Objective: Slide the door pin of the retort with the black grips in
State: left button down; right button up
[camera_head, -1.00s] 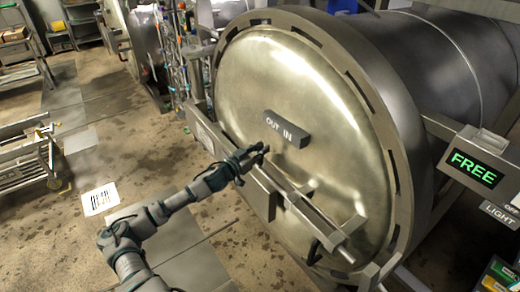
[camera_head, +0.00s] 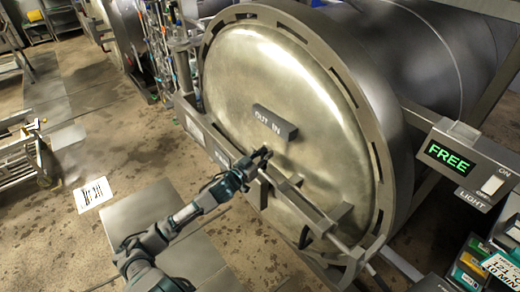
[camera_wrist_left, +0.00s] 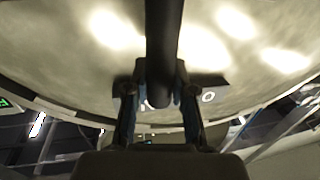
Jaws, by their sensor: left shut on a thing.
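The retort door (camera_head: 230,100) is a large round pale metal disc with a dark plate (camera_head: 274,122) reading "OUT IN". The door pin (camera_head: 312,210) is a straight metal rod running diagonally down right through brackets on the door's lower part. Its lower end passes beyond the door rim. My left gripper (camera_head: 261,156) is at the pin's upper left end, just below the plate. In the left wrist view, the gripper (camera_wrist_left: 161,88) is shut on a black cylindrical grip (camera_wrist_left: 163,40) between its two fingers. My right gripper is not in view.
A panel (camera_head: 460,160) with a green "FREE" display and a light switch is at the right. Boxes (camera_head: 470,262) stand at the lower right. A metal rack (camera_head: 22,155) stands at the far left. The floor left of my left arm is mostly clear.

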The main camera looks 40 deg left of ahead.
pick_arm(q)
jog(key=shift+d+f, duration=0.2)
jog(key=shift+f, duration=0.05)
jog(key=c, duration=0.9)
grip_release()
jog(key=shift+c, duration=0.2)
jog(key=shift+s+d+r, duration=0.1)
jog(key=shift+d+r, duration=0.05)
jog(key=shift+r, duration=0.05)
jog(key=shift+s+f, duration=0.1)
jog(key=shift+s, duration=0.2)
jog(key=s, duration=1.1)
jog(key=shift+s+a, duration=0.2)
jog(key=shift+a, duration=0.15)
